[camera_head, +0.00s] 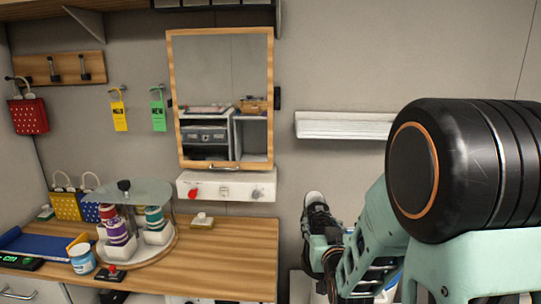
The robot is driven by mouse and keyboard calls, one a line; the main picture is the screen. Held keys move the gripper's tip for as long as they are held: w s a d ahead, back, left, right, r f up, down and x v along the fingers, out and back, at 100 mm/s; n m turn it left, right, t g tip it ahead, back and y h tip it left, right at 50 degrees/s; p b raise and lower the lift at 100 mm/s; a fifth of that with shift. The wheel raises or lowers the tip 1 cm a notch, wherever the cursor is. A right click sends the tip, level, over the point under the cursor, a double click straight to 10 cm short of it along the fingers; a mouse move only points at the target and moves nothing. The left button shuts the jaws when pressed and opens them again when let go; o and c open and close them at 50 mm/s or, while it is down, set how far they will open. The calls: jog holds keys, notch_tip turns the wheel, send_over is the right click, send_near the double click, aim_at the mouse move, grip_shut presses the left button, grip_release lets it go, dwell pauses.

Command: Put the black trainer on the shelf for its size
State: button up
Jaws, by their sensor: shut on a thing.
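The black trainer (318,214), with a pale toe or edge at its top, stands up on end in front of the wall, right of the wooden counter. My gripper (322,242) is shut on its lower part. The gripper and my arm hide much of the trainer and everything behind them at the right. A white wall shelf (345,125) is above the trainer and looks empty. I see no size marking on it, and its right end is hidden by my arm.
A wood-framed mirror (222,95) hangs above a white control panel (227,186).

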aim_at(321, 213)
jog(key=shift+r+p, duration=0.95)
jog(key=shift+r, duration=0.6)
jog(key=shift+s+f, duration=0.15)
jog(key=shift+f, duration=0.65)
jog(key=shift+s+f, duration=0.15)
jog(key=shift+f, duration=0.65)
jog(key=shift+s+a+r, duration=0.1)
